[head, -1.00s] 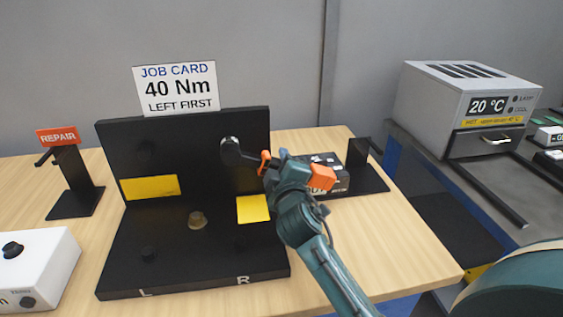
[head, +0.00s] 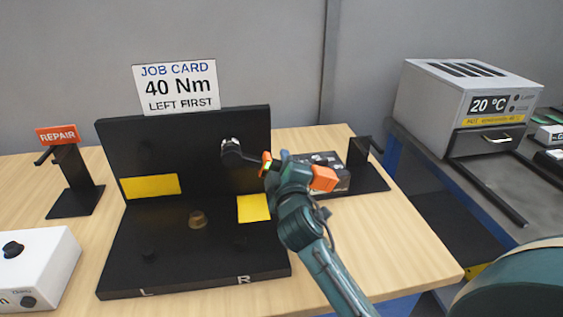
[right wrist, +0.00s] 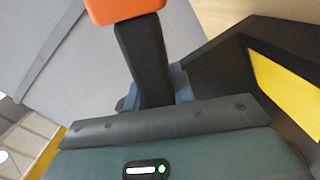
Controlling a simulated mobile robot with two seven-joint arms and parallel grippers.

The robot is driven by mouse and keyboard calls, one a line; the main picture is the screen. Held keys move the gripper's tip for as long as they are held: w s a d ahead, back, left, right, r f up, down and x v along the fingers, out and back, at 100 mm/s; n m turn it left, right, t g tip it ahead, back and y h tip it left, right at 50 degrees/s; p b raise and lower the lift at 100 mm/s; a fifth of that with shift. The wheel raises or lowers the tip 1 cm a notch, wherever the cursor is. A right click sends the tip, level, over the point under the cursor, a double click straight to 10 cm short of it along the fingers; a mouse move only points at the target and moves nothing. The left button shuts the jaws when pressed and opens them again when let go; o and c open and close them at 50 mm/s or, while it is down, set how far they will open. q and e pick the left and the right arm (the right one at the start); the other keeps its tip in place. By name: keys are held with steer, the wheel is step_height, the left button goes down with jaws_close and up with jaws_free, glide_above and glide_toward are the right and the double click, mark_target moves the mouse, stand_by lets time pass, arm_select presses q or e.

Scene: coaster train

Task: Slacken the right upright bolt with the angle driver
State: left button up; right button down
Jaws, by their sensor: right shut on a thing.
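The driver's head is in front of the right part of the black upright plate (head: 190,135). The right upright bolt is hidden behind the head or cannot be made out, so I cannot tell whether they touch. A small green light shows near the orange collar. My left gripper is out of view.
The fixture base (head: 190,280) carries L and R marks, a brass-coloured knob (head: 197,219) and a yellow patch (head: 253,208). A job card (head: 176,87) reads 40 Nm, left first. A black stand (head: 370,175) is at right, a REPAIR stand (head: 74,190) at left.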

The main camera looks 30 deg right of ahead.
steer(key=shift+r+p+v, duration=0.15)
steer(key=shift+v, duration=0.8)
steer(key=shift+r+p+v, duration=0.15)
steer(key=shift+r+v, duration=0.05)
steer(key=shift+v, duration=0.75)
